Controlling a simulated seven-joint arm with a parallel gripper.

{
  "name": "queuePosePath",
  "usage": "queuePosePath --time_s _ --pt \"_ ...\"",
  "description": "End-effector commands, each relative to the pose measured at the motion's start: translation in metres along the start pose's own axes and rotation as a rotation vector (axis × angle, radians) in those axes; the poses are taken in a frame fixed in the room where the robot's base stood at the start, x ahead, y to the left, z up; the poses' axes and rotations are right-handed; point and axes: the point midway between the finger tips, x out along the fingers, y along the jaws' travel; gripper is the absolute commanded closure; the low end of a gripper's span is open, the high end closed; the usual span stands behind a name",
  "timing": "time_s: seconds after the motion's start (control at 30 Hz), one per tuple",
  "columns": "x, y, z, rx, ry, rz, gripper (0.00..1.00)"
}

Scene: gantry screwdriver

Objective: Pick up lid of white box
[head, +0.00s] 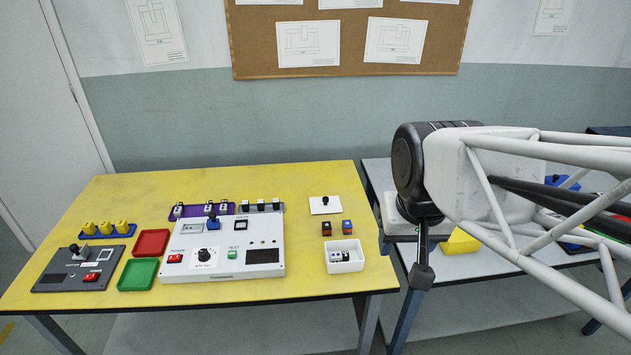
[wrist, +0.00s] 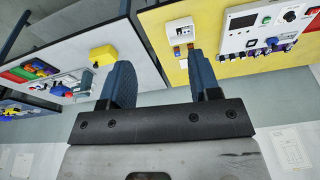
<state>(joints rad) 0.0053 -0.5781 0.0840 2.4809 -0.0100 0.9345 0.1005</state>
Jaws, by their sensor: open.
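The lid (head: 325,205) is a flat white plate with a black knob, lying on the yellow table behind the white box. The open white box (head: 346,268) stands near the table's front right and holds a few small parts; it also shows in the wrist view (wrist: 182,24). My gripper (head: 421,276) hangs to the right of the yellow table's edge, apart from the lid. In the wrist view its two dark fingers (wrist: 163,78) are spread with nothing between them.
Two small blocks (head: 337,227) sit between lid and box. A white control panel (head: 222,262) stands left of them, with red (head: 151,242) and green (head: 138,274) trays beyond. A grey table (head: 465,312) with a yellow block (head: 459,242) lies right, across a gap.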

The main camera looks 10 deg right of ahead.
Motion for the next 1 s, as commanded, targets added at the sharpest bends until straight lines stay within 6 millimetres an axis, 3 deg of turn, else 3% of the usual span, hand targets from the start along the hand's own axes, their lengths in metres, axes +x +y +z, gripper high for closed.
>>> queuePosePath --time_s 0.53,1.0 --pt "0.021 -0.017 -0.123 0.294 -0.047 0.008 0.43" --pt "0.068 -0.034 -0.227 0.557 -0.084 0.026 0.43"
